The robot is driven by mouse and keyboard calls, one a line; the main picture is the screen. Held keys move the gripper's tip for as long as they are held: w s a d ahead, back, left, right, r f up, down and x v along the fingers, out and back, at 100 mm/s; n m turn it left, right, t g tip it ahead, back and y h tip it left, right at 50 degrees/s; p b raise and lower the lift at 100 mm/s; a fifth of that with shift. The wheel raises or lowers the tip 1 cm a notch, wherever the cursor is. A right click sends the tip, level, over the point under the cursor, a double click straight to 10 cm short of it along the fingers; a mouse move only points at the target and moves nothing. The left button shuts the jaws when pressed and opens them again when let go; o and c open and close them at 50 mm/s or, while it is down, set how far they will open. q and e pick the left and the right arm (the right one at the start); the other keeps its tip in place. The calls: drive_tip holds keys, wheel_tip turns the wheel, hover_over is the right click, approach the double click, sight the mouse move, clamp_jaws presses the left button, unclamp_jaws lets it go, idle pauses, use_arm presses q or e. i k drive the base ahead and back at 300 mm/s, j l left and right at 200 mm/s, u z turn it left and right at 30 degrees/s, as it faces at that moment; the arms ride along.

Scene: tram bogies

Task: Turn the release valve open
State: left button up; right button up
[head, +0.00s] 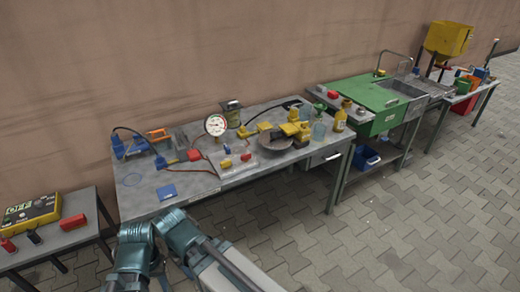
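I cannot tell for certain which part is the release valve. A round white pressure gauge (215,125) stands upright on the grey workbench (140,205). A small red part (195,155) sits just left of the gauge's foot, by a blue part (161,162). A red hose (185,171) runs along the bench in front of them. A grey plate (233,172) with small red and yellow parts lies to the right. My teal arm links (135,255) show at the bottom, in front of the bench. Neither gripper can be made out.
A round dark pan (275,147), yellow blocks (298,131) and bottles (340,119) crowd the bench's right half. A blue square (167,192) lies near its front edge. A side table (75,232) with a yellow box (32,212) stands left. A green-topped sink unit (368,93) stands right.

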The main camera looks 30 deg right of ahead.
sight(245, 158)
drive_tip(key=i+l+z, duration=0.3)
drive_tip(key=i+l, duration=0.15)
drive_tip(key=i+l+z, duration=0.3)
drive_tip(key=i+l, duration=0.2)
